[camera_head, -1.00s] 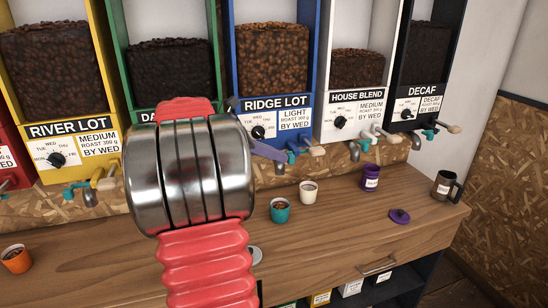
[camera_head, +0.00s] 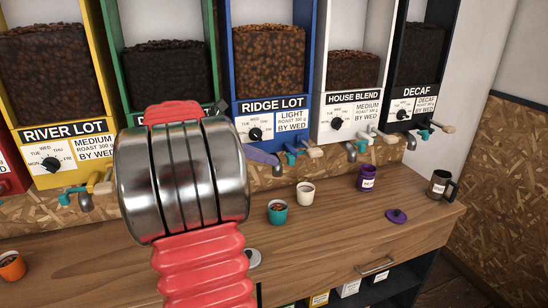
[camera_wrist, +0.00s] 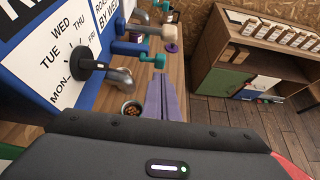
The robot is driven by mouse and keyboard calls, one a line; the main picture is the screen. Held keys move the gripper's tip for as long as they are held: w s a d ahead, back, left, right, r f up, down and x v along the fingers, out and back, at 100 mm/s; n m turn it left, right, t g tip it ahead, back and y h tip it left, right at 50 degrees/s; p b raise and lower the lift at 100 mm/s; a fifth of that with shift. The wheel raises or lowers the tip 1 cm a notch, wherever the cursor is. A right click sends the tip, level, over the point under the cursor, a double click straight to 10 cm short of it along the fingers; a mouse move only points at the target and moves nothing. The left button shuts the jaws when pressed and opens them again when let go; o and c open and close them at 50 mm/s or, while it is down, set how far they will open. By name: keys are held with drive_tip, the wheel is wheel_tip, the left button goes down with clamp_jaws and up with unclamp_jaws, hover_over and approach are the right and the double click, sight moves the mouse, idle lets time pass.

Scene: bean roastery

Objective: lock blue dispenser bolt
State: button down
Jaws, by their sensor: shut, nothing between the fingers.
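The blue dispenser (camera_head: 272,90), labelled RIDGE LOT, stands in the middle of the row in the head view. Its small blue bolt (camera_head: 290,157) sits low at the front, beside a teal piece and a cream handle (camera_head: 313,152). In the wrist view the blue bolt (camera_wrist: 128,47) shows as a bar above the grey spout (camera_wrist: 120,78). I cannot tell its lock state. My gripper (camera_head: 264,156) has purple fingers, shut and empty, just left of the bolt in the head view. The fingers (camera_wrist: 161,98) also show below the spout level in the wrist view, apart from the bolt.
A teal cup (camera_head: 277,212) with beans and a cream cup (camera_head: 306,194) stand on the wooden counter (camera_head: 330,235) below. A purple canister (camera_head: 367,178), purple lid (camera_head: 397,216) and dark mug (camera_head: 440,187) are farther right. Neighbouring dispensers flank closely.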

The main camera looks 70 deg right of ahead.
drive_tip(key=v, duration=1.1)
drive_tip(key=shift+f, duration=0.3)
drive_tip(key=shift+a, duration=0.15)
